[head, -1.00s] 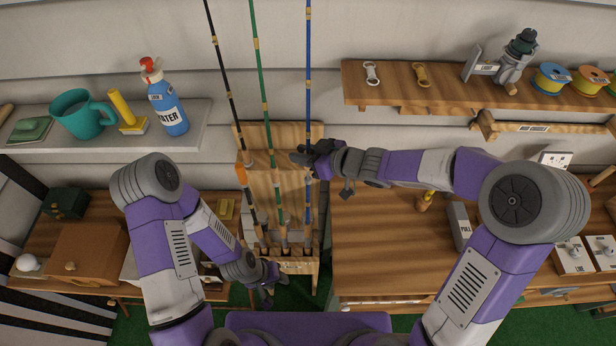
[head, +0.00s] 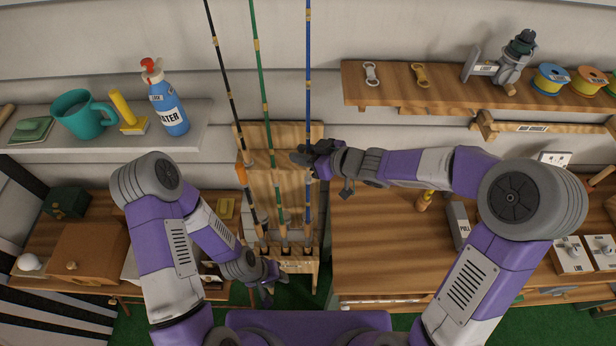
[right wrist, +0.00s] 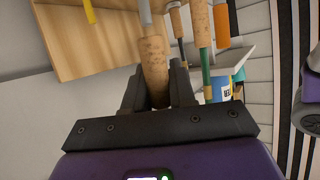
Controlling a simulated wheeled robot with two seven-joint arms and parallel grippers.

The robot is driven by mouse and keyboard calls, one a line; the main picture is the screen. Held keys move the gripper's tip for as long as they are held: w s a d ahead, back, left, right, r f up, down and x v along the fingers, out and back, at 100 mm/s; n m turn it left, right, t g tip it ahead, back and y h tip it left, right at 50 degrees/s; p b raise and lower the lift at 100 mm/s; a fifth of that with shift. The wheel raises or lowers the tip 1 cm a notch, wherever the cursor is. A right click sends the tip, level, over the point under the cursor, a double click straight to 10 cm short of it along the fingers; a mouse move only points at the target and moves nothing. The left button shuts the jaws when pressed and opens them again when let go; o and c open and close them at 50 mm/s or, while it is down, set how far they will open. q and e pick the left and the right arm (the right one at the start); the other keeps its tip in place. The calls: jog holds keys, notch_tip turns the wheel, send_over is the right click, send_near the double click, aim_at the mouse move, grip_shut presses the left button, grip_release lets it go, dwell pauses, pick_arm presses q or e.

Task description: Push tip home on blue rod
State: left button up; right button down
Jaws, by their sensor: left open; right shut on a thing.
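The blue rod (head: 308,75) stands upright at the right of the wooden rack (head: 285,185), with gold bands along its upper length. My right gripper (head: 303,157) is shut on it at about the height of the rack's upper part. In the right wrist view a cork-coloured grip (right wrist: 153,65) lies between the fingers of this gripper. The hand hides the rod at the hold, so I cannot see whether a joint there is closed. My left gripper (head: 268,285) is open and empty, low down by the front of the rack's base, apart from the blue rod.
A green rod (head: 261,75) and a black rod (head: 226,75) stand close left of the blue rod. A shelf (head: 205,112) with a mug (head: 82,115) and water bottle (head: 168,108) is at left. Another shelf (head: 420,92) and a wooden bench (head: 385,235) are at right.

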jog(key=shift+s+f+b, duration=0.2)
jog(key=shift+f+b, duration=1.45)
jog(key=shift+f, duration=0.55)
dwell(1.4)
jog(key=shift+c, duration=1)
grip_release()
jog(key=s+d+r+p, duration=0.2)
jog(key=d+r+p, duration=0.1)
jog(key=p, duration=0.3)
jog(key=shift+s+d+r, duration=0.25)
jog(key=shift+d+r, duration=0.15)
jog(key=shift+r, duration=0.2)
